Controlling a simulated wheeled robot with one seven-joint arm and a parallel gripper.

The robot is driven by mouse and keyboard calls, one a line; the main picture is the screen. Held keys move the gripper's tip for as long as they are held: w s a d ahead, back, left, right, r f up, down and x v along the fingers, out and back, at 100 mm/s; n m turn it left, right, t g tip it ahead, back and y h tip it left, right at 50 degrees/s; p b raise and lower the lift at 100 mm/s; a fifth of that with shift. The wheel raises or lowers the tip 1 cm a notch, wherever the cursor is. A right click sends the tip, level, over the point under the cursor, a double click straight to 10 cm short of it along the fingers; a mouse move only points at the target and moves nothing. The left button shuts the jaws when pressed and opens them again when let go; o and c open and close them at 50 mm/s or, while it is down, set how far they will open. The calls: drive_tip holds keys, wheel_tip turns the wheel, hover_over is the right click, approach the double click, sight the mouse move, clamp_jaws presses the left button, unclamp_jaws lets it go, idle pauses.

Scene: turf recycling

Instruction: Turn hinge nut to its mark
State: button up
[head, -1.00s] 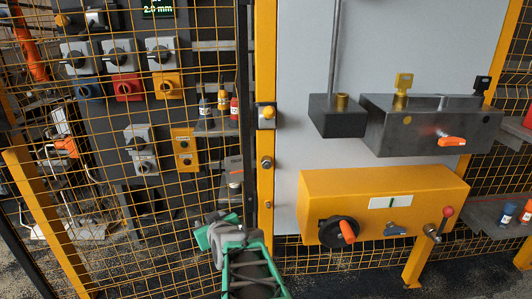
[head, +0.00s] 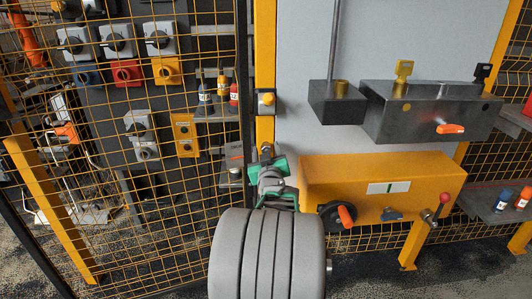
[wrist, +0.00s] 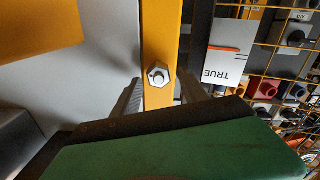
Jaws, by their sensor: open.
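The hinge nut (wrist: 159,75) is a silver hex nut with a round stud end, on the yellow post (wrist: 161,30) in the wrist view. A small dark spot shows on its left side. My gripper (wrist: 160,95) is open, with one grey finger on each side of the post just below the nut in that picture. I cannot tell whether the fingers touch anything. In the head view my gripper (head: 267,158) is up against the post and largely hides the nut. A white card (wrist: 229,52) reading "TRUE", with an orange line and a dark line, is right of the post.
A yellow box (head: 385,190) with a black knob (head: 333,215) and a red-tipped lever is close right of my gripper. Yellow mesh fencing stands left. A yellow button (head: 267,99) is on the post above. A grey block (head: 430,112) is at upper right.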

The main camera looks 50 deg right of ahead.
drive_tip(key=shift+c, duration=0.3)
clamp_jaws()
idle(0.5)
drive_tip(key=m+b, duration=0.1)
drive_tip(key=m, duration=0.3)
drive_tip(key=shift+s+d+f+b, duration=0.1)
drive_tip(key=shift+s+b, duration=0.05)
drive_tip(key=shift+b, duration=0.2)
drive_tip(key=m+b, duration=0.1)
drive_tip(key=m, duration=0.2)
drive_tip(key=shift+s+m, duration=0.1)
drive_tip(key=shift+m, duration=0.2)
drive_tip(key=m, duration=0.3)
drive_tip(key=shift+d+f+m, duration=0.1)
drive_tip(key=shift+d+m, duration=0.05)
drive_tip(key=shift+m, duration=0.15)
drive_tip(key=shift+s+m, duration=0.1)
drive_tip(key=shift+m, duration=1.6)
